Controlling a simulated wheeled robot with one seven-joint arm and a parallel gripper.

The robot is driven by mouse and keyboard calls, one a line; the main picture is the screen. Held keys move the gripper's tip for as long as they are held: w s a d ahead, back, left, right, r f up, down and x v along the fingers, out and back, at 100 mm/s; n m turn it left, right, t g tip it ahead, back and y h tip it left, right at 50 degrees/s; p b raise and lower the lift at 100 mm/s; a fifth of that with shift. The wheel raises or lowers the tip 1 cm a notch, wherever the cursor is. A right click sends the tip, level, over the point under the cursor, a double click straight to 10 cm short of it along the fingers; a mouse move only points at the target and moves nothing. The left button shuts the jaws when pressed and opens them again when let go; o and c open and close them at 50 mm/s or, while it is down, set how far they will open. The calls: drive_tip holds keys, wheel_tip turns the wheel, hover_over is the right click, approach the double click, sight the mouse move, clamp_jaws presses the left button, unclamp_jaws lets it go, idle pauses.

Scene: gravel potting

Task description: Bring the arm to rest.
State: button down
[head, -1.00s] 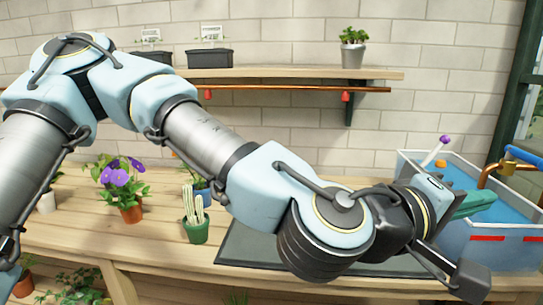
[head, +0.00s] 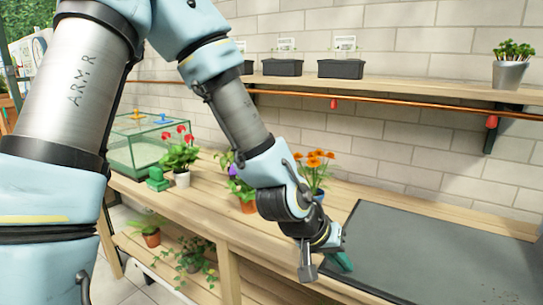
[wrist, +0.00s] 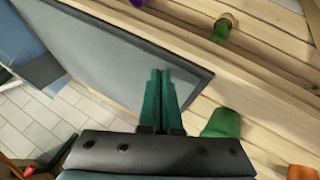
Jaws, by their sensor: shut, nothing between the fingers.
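My gripper (head: 342,262) is at the front edge of the wooden bench (head: 222,200) in the head view, beside the left end of the dark grey mat (head: 440,262). Its green fingers are together with nothing between them. The wrist view shows my gripper (wrist: 162,74) shut, with its fingers seen against the grey mat (wrist: 110,52) and the bench edge. My arm is bent, reaching down from the upper left.
Orange flowers (head: 316,160), a red-flowered plant (head: 180,155) and a glass tank (head: 135,145) stand at the back. Dark planters (head: 340,69) sit on the wall shelf (head: 400,90). Potted plants (head: 190,257) sit below. A green pot (wrist: 222,122) shows near my fingers.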

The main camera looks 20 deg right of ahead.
drive_tip(key=w+a+r+n+t+y+p, duration=0.1)
drive_tip(key=w+a+r+n+t+y, duration=0.2)
drive_tip(key=w+a, duration=1.4)
drive_tip(key=a+r+n+y, duration=0.2)
drive_tip(key=a, duration=0.9)
drive_tip(key=a+r+n+g+y+p, duration=0.1)
drive_tip(key=a+r+n+y, duration=0.1)
drive_tip(key=a, duration=0.9)
drive_tip(key=shift+s+a+r+n+p, duration=0.3)
drive_tip(key=shift+s+r+n, duration=0.1)
drive_tip(key=shift+r+n, duration=0.2)
